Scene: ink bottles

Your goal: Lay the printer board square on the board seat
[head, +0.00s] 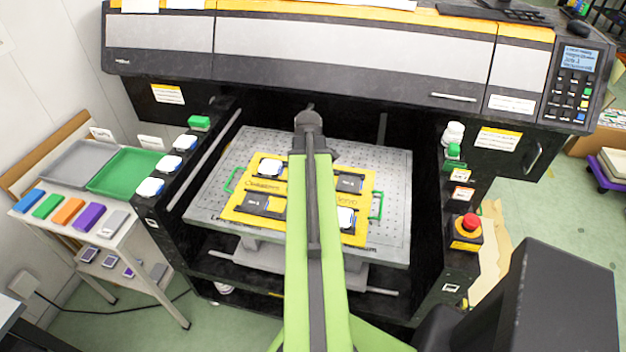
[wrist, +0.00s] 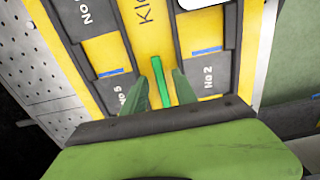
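The printer board, a yellow board (head: 240,205) with dark blocks and white-topped items on it, lies over the grey perforated bed of the printer (head: 395,170). Green handles stick out at its left and right sides. My arm crosses over its middle and hides part of it. In the wrist view the yellow board (wrist: 150,40) fills the middle, with blocks marked No 2 and No 5. My gripper (wrist: 160,90) is open, its two green fingers on either side of a green bar (wrist: 161,82), with gaps visible. I cannot make out the seat separately under the board.
The printer's dark side walls flank the bed, with white-topped bottles on the left ledge (head: 150,187). A red stop button (head: 470,222) is on the right. A side table holds a green tray (head: 124,170), a grey tray (head: 80,163) and several coloured blocks.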

